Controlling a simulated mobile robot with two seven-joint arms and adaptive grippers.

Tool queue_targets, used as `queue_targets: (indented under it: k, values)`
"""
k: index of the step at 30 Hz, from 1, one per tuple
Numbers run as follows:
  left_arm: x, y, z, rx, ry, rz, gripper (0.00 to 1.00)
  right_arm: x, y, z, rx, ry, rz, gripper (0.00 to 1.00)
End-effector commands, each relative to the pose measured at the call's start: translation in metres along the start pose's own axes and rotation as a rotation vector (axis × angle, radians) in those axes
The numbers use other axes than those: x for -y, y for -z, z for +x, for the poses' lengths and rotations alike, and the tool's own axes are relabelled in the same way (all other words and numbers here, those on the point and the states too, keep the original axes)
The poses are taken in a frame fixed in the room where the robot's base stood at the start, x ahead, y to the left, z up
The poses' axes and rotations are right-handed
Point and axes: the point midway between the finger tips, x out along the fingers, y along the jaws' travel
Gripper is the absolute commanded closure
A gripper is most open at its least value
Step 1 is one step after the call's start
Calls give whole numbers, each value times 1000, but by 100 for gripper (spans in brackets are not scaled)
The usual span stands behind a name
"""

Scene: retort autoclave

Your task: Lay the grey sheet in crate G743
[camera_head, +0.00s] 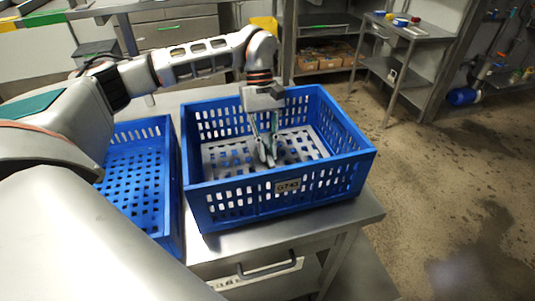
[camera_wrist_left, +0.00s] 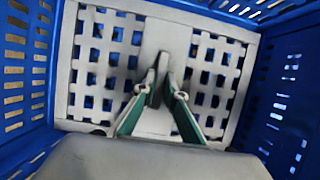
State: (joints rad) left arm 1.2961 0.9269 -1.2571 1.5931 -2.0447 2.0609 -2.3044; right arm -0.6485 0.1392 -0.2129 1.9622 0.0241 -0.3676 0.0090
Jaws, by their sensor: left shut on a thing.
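Crate G743 (camera_head: 288,186) is a blue slotted crate on the steel table, with its label on the near wall. The grey sheet (camera_head: 308,136) is a flat panel with square holes and lies low inside this crate. It also shows in the left wrist view (camera_wrist_left: 150,38), with blue showing through its holes and a solid band down its middle. I cannot tell whether it rests fully on the crate floor. My left gripper (camera_head: 267,158) reaches down into the crate and is shut on the sheet at its middle band. My right gripper is not in view.
A second blue crate (camera_head: 138,190) stands close on the left, partly hidden by my arm. The steel table (camera_head: 300,228) has a drawer and a bare strip in front of crate G743. A steel side table (camera_head: 400,30) with small items stands at the back right, with open floor before it.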

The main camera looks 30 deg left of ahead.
Motion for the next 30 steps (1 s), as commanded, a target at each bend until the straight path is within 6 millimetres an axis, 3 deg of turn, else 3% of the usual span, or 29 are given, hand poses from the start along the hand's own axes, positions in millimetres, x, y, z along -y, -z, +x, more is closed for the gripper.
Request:
queue_targets:
  k: [3,15,16,17,30]
  values:
    - [0,5,14,2,0,0,100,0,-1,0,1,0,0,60]
    - [0,7,18,1,-1,0,100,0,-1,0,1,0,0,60]
    - [0,7,18,1,0,-1,82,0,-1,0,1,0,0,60]
    - [0,7,18,1,0,-1,74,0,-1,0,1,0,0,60]
    - [0,6,13,-1,-1,0,72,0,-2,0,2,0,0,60]
